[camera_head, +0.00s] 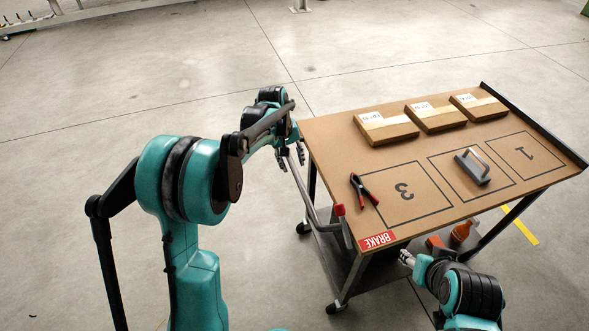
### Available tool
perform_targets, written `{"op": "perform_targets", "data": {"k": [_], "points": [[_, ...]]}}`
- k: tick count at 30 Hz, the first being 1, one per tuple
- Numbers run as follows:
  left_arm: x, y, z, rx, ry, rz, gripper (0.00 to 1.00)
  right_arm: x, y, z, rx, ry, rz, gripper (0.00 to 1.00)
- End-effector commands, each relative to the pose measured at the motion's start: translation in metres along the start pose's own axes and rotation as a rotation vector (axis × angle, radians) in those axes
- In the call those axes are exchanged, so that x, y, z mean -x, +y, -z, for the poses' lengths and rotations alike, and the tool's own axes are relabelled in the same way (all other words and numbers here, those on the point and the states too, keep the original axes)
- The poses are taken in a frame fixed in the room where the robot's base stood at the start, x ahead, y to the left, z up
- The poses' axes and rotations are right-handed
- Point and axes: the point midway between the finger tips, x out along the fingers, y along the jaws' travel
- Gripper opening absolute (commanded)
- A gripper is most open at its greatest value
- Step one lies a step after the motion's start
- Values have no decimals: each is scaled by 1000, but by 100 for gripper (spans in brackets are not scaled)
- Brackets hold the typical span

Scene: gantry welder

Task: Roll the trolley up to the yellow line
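The trolley (330,135) has a brown top and a dark lower shelf, and stands on castors on the concrete floor. Its grey push handle (305,190) runs along its left side. My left gripper (291,159) is at the handle's far end, with its two fingers apart on either side of the bar; firm contact cannot be told. A red-tipped lever (339,210) stands near the red BRAKE label (377,240). My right gripper (405,258) is beside the trolley's near edge; its finger opening is unclear. The yellow line (522,227) shows on the floor at right, partly hidden by the trolley.
Several flat boxes (387,126) lie along the top's far side. Red-handled pliers (363,189) lie by outline 3, and a grey handled block (473,167) lies in the middle outline. Orange items (462,231) show below the top. The floor (200,80) at left is clear.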

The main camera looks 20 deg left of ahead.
Motion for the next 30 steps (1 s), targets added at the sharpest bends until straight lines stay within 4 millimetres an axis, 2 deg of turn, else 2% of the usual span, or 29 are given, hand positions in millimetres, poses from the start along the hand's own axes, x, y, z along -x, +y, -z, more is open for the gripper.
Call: {"op": "perform_targets", "data": {"k": [1, 3, 7, 18, 22, 23, 30], "points": [[-12, 0, 0, -1, 0, 0, 39, -5, 0, -4, 0, 0, 0, 47], [-23, 0, 0, -2, 1, 0, 39, -8, 0, -6, 0, 0, 0, 47], [-36, 0, 0, -2, 1, 0, 39, -11, 0, -8, 0, 0, 0, 47], [-42, 0, 0, -2, 1, 0, 39, -12, 0, -8, 0, 0, 0, 47], [-41, 0, 0, -2, 1, 0, 5, -12, 0, -8, 0, 0, 0, 47], [-41, 0, 0, -2, 1, 0, 0, -12, 0, -8, 0, 0, 0, 47], [-41, 0, 0, -2, 1, 0, 0, -12, 0, -8, 0, 0, 0, 47]]}}
